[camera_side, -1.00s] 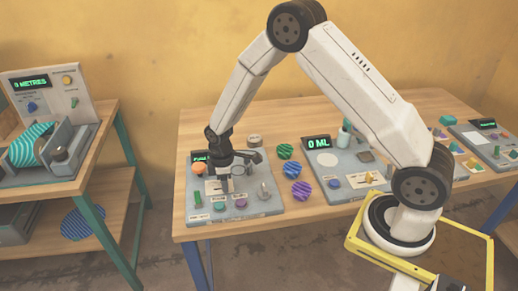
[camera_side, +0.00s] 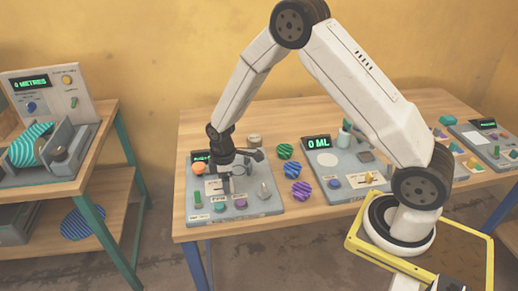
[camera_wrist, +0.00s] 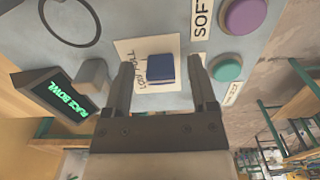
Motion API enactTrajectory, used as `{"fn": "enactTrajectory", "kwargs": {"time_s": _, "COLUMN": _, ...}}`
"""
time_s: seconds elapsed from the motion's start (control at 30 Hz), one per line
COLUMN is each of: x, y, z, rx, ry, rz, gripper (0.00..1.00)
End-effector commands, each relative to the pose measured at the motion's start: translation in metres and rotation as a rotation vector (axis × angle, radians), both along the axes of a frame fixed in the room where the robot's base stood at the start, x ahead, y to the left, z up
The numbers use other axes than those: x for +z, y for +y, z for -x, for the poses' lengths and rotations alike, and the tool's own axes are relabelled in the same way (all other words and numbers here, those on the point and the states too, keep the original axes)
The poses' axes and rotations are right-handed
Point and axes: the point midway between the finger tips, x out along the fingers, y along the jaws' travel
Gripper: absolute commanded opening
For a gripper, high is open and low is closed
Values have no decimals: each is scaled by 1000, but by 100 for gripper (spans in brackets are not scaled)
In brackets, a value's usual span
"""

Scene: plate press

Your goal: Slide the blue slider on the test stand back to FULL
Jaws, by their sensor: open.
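The blue slider (camera_wrist: 160,69) is a blue block on a white label plate on the grey test stand (camera_wrist: 85,40). LOW and FULL are printed sideways along the plate, left of the slider in the wrist view. My gripper (camera_wrist: 163,64) is open, with one finger on each side of the slider and visible gaps to it. In the side view my gripper (camera_side: 225,186) is low over the stand (camera_side: 245,207) and hides the slider. Which end of its travel the slider is at, I cannot tell.
A display reading PLACE BOWL (camera_wrist: 66,100) and a grey block (camera_wrist: 93,74) are left of the slider. A purple button (camera_wrist: 242,14) and a teal button (camera_wrist: 227,69) are to its right. Striped discs (camera_side: 300,191) lie on the table beside the stand.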

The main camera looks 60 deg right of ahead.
Motion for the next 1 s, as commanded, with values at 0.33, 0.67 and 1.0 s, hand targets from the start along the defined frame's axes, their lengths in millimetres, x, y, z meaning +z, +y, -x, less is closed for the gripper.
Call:
{"fn": "enactTrajectory", "kwargs": {"time_s": 0.33, "x": 37, "y": 0, "z": -1, "rx": 0, "ry": -3, "rz": 0, "gripper": 74}}
{"fn": "enactTrajectory", "kwargs": {"time_s": 0.67, "x": 68, "y": -1, "z": 0, "rx": 0, "ry": -1, "rz": 1, "gripper": 74}}
{"fn": "enactTrajectory", "kwargs": {"time_s": 1.0, "x": 72, "y": -1, "z": 1, "rx": 0, "ry": 1, "rz": 0, "gripper": 74}}
